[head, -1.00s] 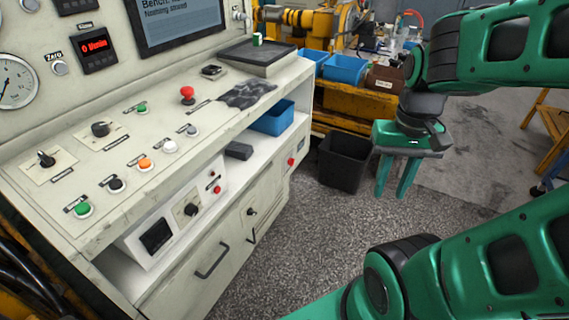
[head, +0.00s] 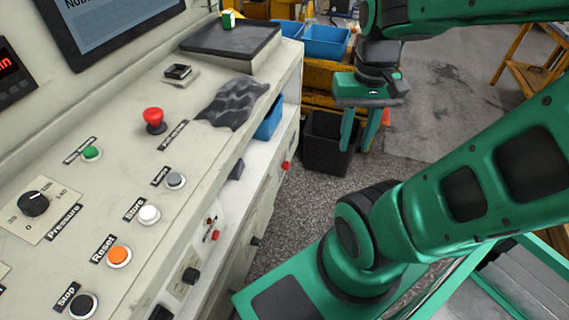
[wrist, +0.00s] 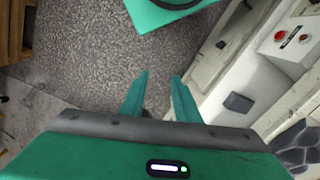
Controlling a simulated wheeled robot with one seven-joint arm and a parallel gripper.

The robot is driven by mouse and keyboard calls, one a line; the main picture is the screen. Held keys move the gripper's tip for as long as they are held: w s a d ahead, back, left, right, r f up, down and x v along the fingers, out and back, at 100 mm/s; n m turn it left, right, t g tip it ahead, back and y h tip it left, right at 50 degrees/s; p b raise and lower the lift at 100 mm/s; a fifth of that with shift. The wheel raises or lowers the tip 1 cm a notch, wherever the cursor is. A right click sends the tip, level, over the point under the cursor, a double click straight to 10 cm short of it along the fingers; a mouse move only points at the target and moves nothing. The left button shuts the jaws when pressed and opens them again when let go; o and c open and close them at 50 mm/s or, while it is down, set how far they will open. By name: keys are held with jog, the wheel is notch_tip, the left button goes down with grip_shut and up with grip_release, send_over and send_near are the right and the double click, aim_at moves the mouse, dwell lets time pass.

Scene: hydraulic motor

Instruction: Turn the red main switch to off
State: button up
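I cannot tell for sure which red control is the main switch. A red round knob (head: 286,165) is on the cabinet's front face, below the bench top near its far end. A red mushroom button (head: 154,117) stands on the sloped panel. My gripper (head: 358,148) points down over the floor, right of the bench, apart from all of these. Its two fingers are spread and empty, as the wrist view (wrist: 160,76) also shows.
A black bin (head: 325,155) stands on the floor behind my gripper. Blue bins (head: 326,40) sit on a yellow bench at the back. A dark block (wrist: 237,102) lies on the shelf. The panel holds several buttons and a pressure knob (head: 34,204). Floor beside the bench is open.

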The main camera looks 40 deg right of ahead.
jog(key=shift+d, duration=0.15)
jog(key=w+d+f+m+g+y, duration=0.1)
jog(key=w+d+f+m+y, duration=0.45)
jog(key=w+f, duration=0.7)
jog(key=m+t+y, duration=0.5)
jog(key=m+t, duration=1.1)
jog(key=m, duration=1)
send_near(286, 166)
jog(key=x, duration=0.8)
jog(key=shift+w+d+f, duration=0.15)
jog(key=shift+d+f, duration=0.05)
jog(key=shift+d, duration=0.1)
